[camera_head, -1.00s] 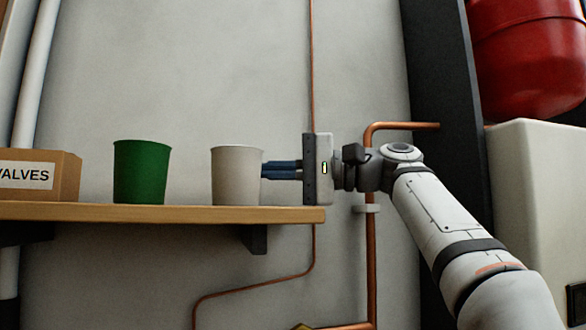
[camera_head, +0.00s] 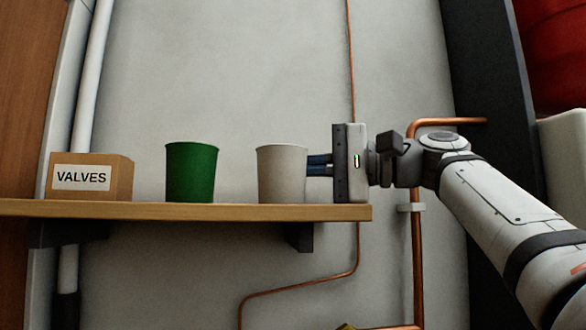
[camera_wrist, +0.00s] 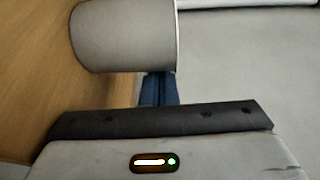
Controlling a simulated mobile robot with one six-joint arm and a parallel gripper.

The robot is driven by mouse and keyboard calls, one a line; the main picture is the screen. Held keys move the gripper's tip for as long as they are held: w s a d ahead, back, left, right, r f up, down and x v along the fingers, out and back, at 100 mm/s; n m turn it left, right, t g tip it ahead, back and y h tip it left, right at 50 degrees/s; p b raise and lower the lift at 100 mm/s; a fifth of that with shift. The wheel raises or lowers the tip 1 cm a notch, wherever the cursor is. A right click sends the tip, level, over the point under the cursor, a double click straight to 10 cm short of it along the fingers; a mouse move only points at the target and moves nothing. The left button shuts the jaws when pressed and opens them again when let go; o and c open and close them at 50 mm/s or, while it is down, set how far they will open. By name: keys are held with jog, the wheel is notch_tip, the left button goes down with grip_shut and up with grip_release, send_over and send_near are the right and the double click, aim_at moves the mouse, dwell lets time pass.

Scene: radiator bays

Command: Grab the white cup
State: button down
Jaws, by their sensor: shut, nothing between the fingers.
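The white cup (camera_head: 282,175) stands upright near the right end of the wooden shelf. It also shows in the wrist view (camera_wrist: 125,37), at the top left, just beyond the fingers. My gripper (camera_head: 312,165) points left at the cup's right side, with its dark blue fingers level with the cup's body. The fingers are close together and shut, with nothing between them; they also show in the wrist view (camera_wrist: 160,86). Their tips are hidden by the cup's edge, so I cannot tell whether they touch it.
A green cup (camera_head: 191,172) stands left of the white cup. Copper pipes (camera_head: 417,260) run up the wall behind and right of my gripper.

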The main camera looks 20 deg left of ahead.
aim_at(306, 159)
jog(key=s, duration=0.1)
jog(key=s+d, duration=0.1)
jog(key=s, duration=0.1)
jog(key=s+d+b, duration=0.1)
jog(key=shift+s+d, duration=0.15)
jog(key=shift+w, duration=0.2)
jog(key=shift+r, duration=0.1)
